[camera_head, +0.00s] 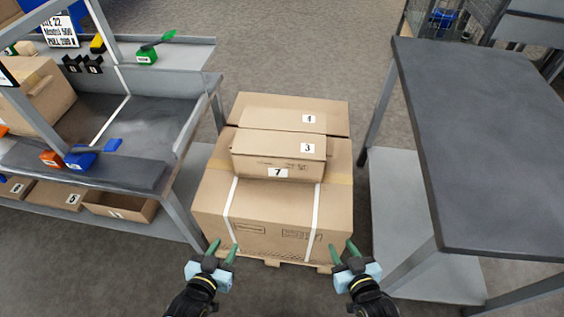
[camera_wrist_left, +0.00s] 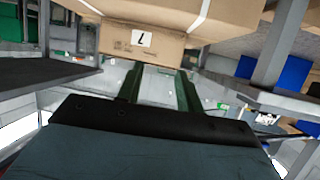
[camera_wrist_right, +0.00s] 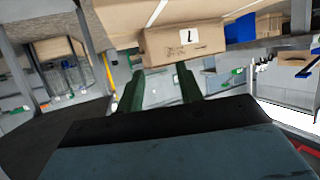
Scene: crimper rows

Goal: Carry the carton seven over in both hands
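A small brown carton (camera_head: 255,166) rests on top of a large strapped carton (camera_head: 270,215). A label 7 is on its front face and a label 3 shows on its upper face. The labelled front also shows upside down in the left wrist view (camera_wrist_left: 150,50) and the right wrist view (camera_wrist_right: 165,48). My left gripper (camera_head: 222,250) is open and empty, in front of the stack at its lower left. My right gripper (camera_head: 343,250) is open and empty at its lower right. Both are apart from the small carton.
A carton labelled 4 (camera_head: 265,109) lies behind the small one. The stack stands on a pallet (camera_head: 272,262). A bare dark table (camera_head: 490,140) is at the right. A workbench (camera_head: 95,170) with bins and a carton is at the left, with several cartons on its lower shelf.

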